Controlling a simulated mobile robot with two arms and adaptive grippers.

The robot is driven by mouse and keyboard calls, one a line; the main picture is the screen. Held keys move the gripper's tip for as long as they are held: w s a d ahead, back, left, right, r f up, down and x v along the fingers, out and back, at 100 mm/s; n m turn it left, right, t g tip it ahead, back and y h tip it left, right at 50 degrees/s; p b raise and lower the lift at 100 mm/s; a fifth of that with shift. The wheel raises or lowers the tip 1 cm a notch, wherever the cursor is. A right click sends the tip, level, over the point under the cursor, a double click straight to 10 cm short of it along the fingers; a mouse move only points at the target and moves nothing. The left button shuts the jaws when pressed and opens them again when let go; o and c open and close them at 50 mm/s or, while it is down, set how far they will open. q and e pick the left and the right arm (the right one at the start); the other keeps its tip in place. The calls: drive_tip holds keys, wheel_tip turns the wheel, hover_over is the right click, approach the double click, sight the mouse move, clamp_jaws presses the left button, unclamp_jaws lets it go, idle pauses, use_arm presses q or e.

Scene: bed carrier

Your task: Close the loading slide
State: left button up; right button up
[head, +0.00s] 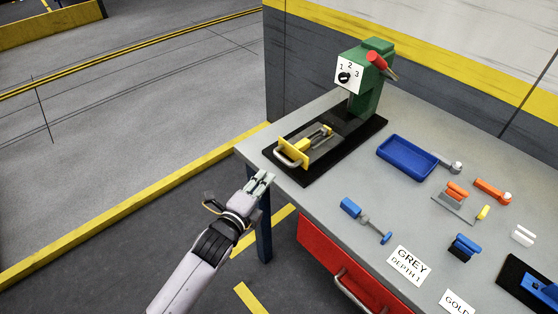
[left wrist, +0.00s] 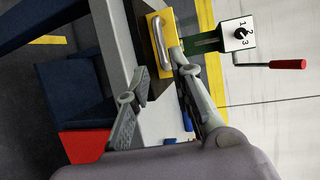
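A green machine (head: 371,88) with a white numbered dial plate and a red-tipped lever stands on a black base (head: 362,137) on the bench. The loading slide's yellow front plate (head: 293,152) is at the near end of the base, away from the green body. Its silver handle (head: 287,157) faces the bench's left edge. A yellow piece lies behind the plate. In the left wrist view the handle (left wrist: 160,46) is ahead of the fingers. My left gripper (head: 262,178) is open and empty, beyond the bench edge and apart from the handle. My right gripper is out of view.
A blue tray (head: 407,157), blue and orange tools and GREY and GOLD labels lie on the grey bench (head: 345,190). A red drawer (head: 335,267) is beneath. A striped wall stands behind; floor left of the bench is clear.

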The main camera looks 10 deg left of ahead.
sight(281, 160)
use_arm(q)
drive_tip(key=x, duration=1)
drive_tip(key=shift+p, duration=0.35)
drive_tip(key=shift+c, duration=0.5)
clamp_jaws()
